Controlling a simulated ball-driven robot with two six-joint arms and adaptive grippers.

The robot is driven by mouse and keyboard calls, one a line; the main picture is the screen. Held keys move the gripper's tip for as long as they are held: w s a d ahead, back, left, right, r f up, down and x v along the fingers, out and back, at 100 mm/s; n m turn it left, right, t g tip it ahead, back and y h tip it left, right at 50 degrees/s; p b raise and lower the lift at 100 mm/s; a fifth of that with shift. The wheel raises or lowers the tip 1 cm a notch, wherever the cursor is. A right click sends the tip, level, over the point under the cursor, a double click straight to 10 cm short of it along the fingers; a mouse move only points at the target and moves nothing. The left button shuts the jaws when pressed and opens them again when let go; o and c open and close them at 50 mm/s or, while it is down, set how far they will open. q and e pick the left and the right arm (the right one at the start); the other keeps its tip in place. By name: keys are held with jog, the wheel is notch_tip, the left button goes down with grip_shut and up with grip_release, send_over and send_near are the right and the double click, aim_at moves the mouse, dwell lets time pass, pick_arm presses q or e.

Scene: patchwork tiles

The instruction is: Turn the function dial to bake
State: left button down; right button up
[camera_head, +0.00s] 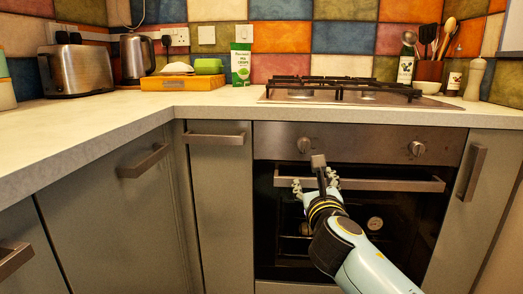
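The oven's steel control panel (360,143) carries two round dials: a left dial (304,145) and a right dial (417,149). Their markings are too small to read, so I cannot tell which is the function dial or where either points. My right gripper (315,183) comes in from the lower right, in front of the oven door's handle and below the left dial. Its two pale fingers look spread, with nothing clearly held. A grey block on a dark stalk sticks up between them, close below the left dial. My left gripper is not in view.
The oven door handle (400,184) juts out below the panel. Cupboard handles (472,172) stand out on both sides. A gas hob (340,90) is on the worktop (190,106) above. A toaster (75,70) and kettle (134,58) stand at the back left.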

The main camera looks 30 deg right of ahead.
aim_at(305, 148)
jog(key=shift+m, duration=0.3)
jog(key=w+d+r, duration=0.1)
jog(key=w, duration=0.2)
jog(key=w+d+r+b, duration=0.1)
jog(key=w+d, duration=0.1)
jog(key=w, duration=0.2)
jog(key=w+d+r+b, duration=0.1)
jog(key=w, duration=0.2)
jog(key=shift+w+d+r, duration=0.2)
jog(key=shift+d+r, duration=0.05)
jog(key=shift+d, duration=0.1)
jog(key=shift+w+d+r+b, duration=0.1)
jog(key=shift+w+d+b, duration=0.2)
jog(key=shift+w, duration=0.15)
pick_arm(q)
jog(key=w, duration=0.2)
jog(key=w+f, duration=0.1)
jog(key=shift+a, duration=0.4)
pick_arm(e)
jog(key=c, duration=1.1)
